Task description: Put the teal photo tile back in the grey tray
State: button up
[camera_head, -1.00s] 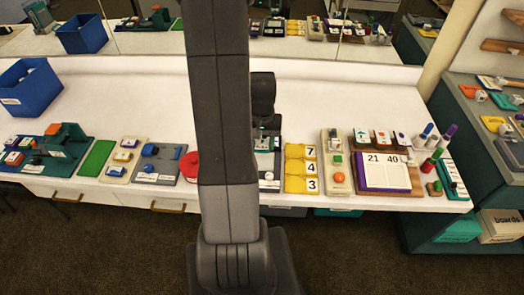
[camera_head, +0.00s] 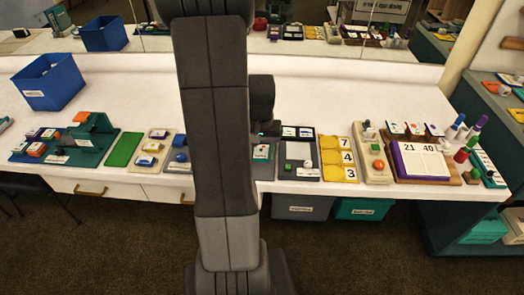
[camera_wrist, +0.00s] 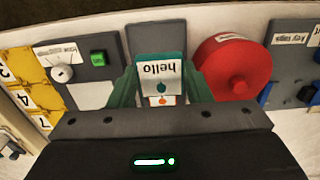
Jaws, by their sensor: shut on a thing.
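An orange dot shows below the figure. The tile also shows small beside my arm in the head view (camera_head: 262,151). It is in front of a plain dark grey slab (camera_wrist: 156,32); I cannot tell whether they touch. My arm hides part of the bench.
A grey panel (camera_wrist: 94,94) with a green button and white knob is beside the slab. A red round thing (camera_wrist: 233,68) is on the slab's other side. Yellow number plates (camera_head: 338,157) stand right of the tray. The bench's back (camera_head: 350,95) is clear.

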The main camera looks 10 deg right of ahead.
aim_at(262, 170)
jog(key=shift+w+d+f+b, duration=0.1)
jog(key=shift+d+f+b, duration=0.15)
jog(key=shift+f+b, duration=1.9)
jog(key=shift+f, duration=0.75)
jog(key=o, duration=1.1)
jog(key=shift+c, duration=0.2)
jog(key=shift+r, duration=0.15)
notch_tip(262, 170, up, 14)
jog(key=shift+f+p, duration=0.2)
jog(key=shift+p, duration=0.5)
